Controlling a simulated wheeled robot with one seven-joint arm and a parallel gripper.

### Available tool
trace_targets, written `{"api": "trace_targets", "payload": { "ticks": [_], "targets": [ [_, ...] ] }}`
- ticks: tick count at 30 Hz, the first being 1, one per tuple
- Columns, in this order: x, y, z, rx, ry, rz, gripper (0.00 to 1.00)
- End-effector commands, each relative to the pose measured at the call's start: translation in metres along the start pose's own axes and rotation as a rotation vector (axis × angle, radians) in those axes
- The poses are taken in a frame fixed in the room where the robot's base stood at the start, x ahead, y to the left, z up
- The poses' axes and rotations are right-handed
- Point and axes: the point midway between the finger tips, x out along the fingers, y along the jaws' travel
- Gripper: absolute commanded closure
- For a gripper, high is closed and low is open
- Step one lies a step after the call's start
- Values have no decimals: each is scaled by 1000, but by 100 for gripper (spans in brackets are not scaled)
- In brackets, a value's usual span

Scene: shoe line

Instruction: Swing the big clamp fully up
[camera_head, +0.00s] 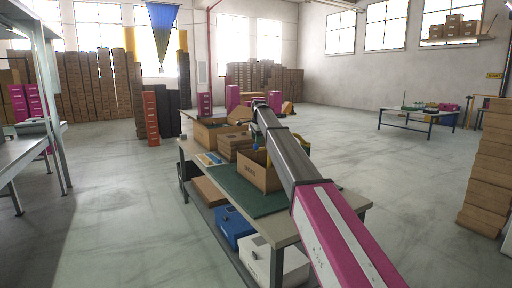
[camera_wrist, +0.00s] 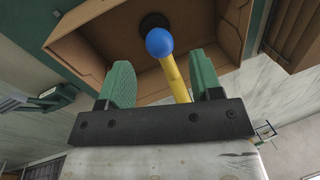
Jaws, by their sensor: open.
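In the wrist view, a yellow lever (camera_wrist: 176,80) with a blue ball end (camera_wrist: 160,42) stands out between my two green fingers. It looks like the handle of the big clamp, whose base is out of sight. My gripper (camera_wrist: 161,75) is open, with one finger on each side of the lever and a gap visible on the left; contact on the right is unclear. The ball sits a little beyond the fingertips. In the head view my arm covers part of the workbench (camera_head: 285,232), and I cannot make out my gripper or the clamp clearly.
An open cardboard box (camera_head: 259,172) stands on the bench's green mat (camera_head: 238,192); a box wall (camera_wrist: 95,25) is close behind the fingers in the wrist view. Blue (camera_head: 232,225) and white (camera_head: 270,262) boxes sit below. Open floor surrounds the bench.

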Motion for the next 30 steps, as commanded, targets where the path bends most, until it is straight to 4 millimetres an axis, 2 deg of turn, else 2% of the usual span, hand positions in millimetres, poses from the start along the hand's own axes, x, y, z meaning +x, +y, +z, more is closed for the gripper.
{"api": "trace_targets", "payload": {
  "ticks": [3,7,12,18,20,21,24,30],
  "targets": [
    [23,0,0,0,0,1,41],
    [39,0,0,0,0,1,41],
    [48,0,0,0,0,0,41],
    [48,0,0,0,0,0,41],
    [48,0,0,0,0,0,60],
    [48,0,0,0,0,0,74],
    [48,0,0,0,0,0,100],
    [44,-1,0,0,0,-1,100]
  ]
}}
